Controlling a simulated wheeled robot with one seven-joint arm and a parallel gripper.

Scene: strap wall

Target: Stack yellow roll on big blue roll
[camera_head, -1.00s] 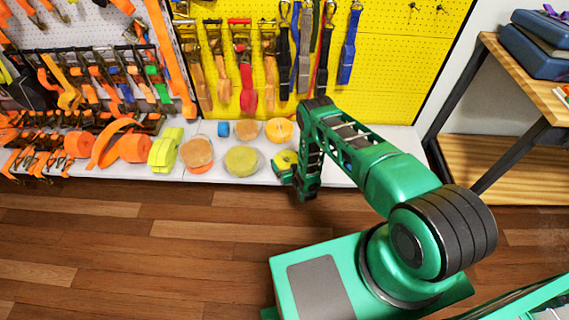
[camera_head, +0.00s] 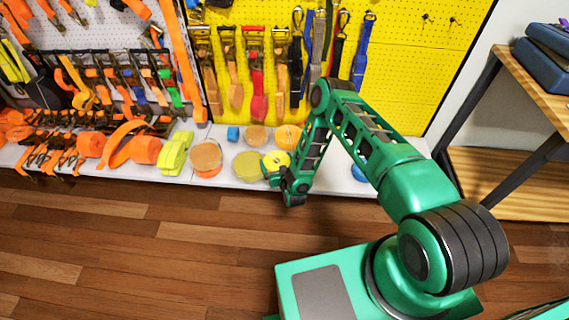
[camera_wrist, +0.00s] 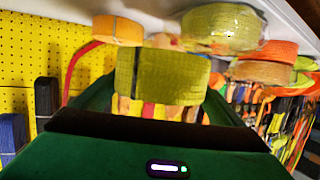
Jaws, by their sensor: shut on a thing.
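The yellow roll (camera_head: 276,160) is held by my gripper (camera_head: 277,172) above the front of the white shelf, just right of a larger olive-yellow roll. In the wrist view the held yellow roll (camera_wrist: 160,76) fills the space between my gripper's fingers (camera_wrist: 160,90). A blue roll (camera_head: 360,173), apparently the big one, lies on the shelf to the right and is partly hidden by my arm. My gripper is to its left and apart from it.
The olive-yellow roll (camera_head: 250,166) and a tan-and-orange stack (camera_head: 206,158) stand left of my gripper. A small blue roll (camera_head: 233,134), a tan roll (camera_head: 257,137) and an orange roll (camera_head: 288,138) sit behind. Straps hang on the yellow pegboard (camera_head: 405,70).

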